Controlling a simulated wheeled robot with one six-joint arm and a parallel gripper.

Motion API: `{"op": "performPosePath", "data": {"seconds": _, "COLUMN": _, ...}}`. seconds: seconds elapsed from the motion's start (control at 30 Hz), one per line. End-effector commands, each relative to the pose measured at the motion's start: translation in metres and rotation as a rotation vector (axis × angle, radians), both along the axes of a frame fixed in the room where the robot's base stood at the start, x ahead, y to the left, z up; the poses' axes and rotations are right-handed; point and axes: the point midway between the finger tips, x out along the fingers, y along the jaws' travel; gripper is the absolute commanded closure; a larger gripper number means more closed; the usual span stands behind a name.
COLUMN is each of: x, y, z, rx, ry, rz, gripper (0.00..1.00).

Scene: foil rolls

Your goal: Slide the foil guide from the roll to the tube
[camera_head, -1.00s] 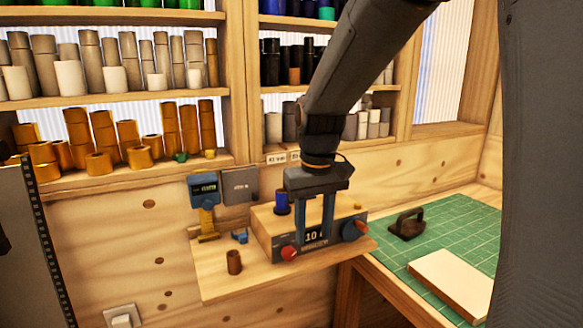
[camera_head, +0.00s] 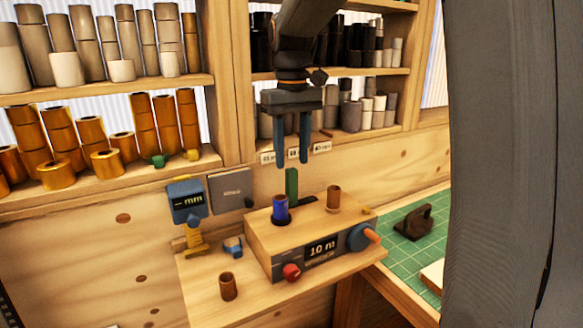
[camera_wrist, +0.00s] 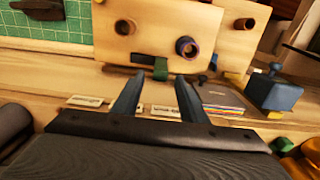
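The wooden winder box (camera_head: 262,237) carries a blue foil roll (camera_head: 281,209) on the left of its top and a bare brown tube (camera_head: 334,197) on the right. The green upright piece (camera_head: 291,186), which looks like the foil guide, stands at the box's back edge, close behind the roll, on a dark rail (camera_head: 309,200). In the wrist view the guide (camera_wrist: 160,69) lies in line with the gap between my fingers, beside the roll (camera_wrist: 187,47). My gripper (camera_head: 293,163) is open and empty, above the guide; contact with it does not show.
Shelves with gold rolls (camera_head: 105,162) and dark rolls (camera_head: 350,115) rise behind. A blue gauge (camera_head: 187,203), a small blue part (camera_head: 232,246) and a loose brown tube (camera_head: 228,286) are on the left board. A green mat (camera_head: 405,250) with a dark tool (camera_head: 415,222) lies right.

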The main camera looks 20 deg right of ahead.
Motion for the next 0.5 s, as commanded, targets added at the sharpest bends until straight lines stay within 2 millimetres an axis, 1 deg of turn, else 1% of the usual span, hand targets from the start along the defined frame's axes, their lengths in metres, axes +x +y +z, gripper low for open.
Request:
{"op": "performPosePath", "data": {"seconds": 0.1, "x": -0.001, "y": 0.001, "z": -0.018, "rx": 0.000, "ry": 0.003, "rz": 0.001, "gripper": 0.61}}
{"op": "performPosePath", "data": {"seconds": 0.23, "x": -0.001, "y": 0.000, "z": -0.035, "rx": 0.000, "ry": 0.003, "rz": 0.000, "gripper": 0.61}}
{"op": "performPosePath", "data": {"seconds": 0.4, "x": 0.000, "y": -0.001, "z": -0.047, "rx": 0.000, "ry": 0.000, "rz": -0.002, "gripper": 0.61}}
{"op": "performPosePath", "data": {"seconds": 0.5, "x": 0.000, "y": -0.001, "z": -0.049, "rx": 0.000, "ry": 0.000, "rz": -0.002, "gripper": 0.61}}
